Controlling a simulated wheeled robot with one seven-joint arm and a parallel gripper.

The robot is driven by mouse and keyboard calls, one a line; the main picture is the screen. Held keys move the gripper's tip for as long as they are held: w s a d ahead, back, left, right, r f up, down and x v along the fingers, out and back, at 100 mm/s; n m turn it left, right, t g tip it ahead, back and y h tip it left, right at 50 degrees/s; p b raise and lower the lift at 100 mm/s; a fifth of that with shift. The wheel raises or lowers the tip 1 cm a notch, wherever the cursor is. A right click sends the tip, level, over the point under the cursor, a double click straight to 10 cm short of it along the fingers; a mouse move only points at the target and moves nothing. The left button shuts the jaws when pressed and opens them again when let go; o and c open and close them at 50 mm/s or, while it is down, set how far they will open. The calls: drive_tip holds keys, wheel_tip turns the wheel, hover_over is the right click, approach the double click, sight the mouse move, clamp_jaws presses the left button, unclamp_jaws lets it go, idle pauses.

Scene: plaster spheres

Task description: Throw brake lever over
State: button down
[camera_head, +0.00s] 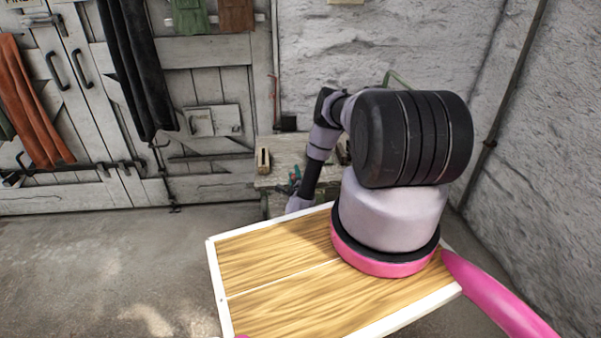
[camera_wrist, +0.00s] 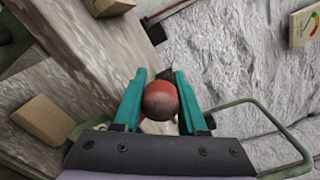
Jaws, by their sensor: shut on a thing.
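In the wrist view, a round, dull red knob (camera_wrist: 160,102) sits between the two teal fingers of my gripper (camera_wrist: 160,76). The fingers touch it on both sides, so the gripper is shut on it. I take it for the knob of the brake lever; the lever's shaft and pivot are hidden behind the knob and my gripper. In the head view, my arm covers most of this spot, and the knob cannot be made out there.
A pale workbench (camera_head: 272,181) stands against the rough plaster wall (camera_head: 380,45). A bent green rod (camera_wrist: 282,128) curves beside my gripper. Grey floor (camera_head: 100,270) at the left is clear.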

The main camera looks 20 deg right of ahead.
drive_tip(key=shift+a+f+n, duration=0.35)
drive_tip(key=shift+n, duration=0.05)
drive_tip(key=c, duration=0.5)
unclamp_jaws()
drive_tip(key=shift+a+f, duration=0.1)
drive_tip(key=shift+w, duration=0.1)
drive_tip(key=v, duration=1)
drive_tip(key=shift+s, duration=0.4)
drive_tip(key=shift+w+a, duration=0.1)
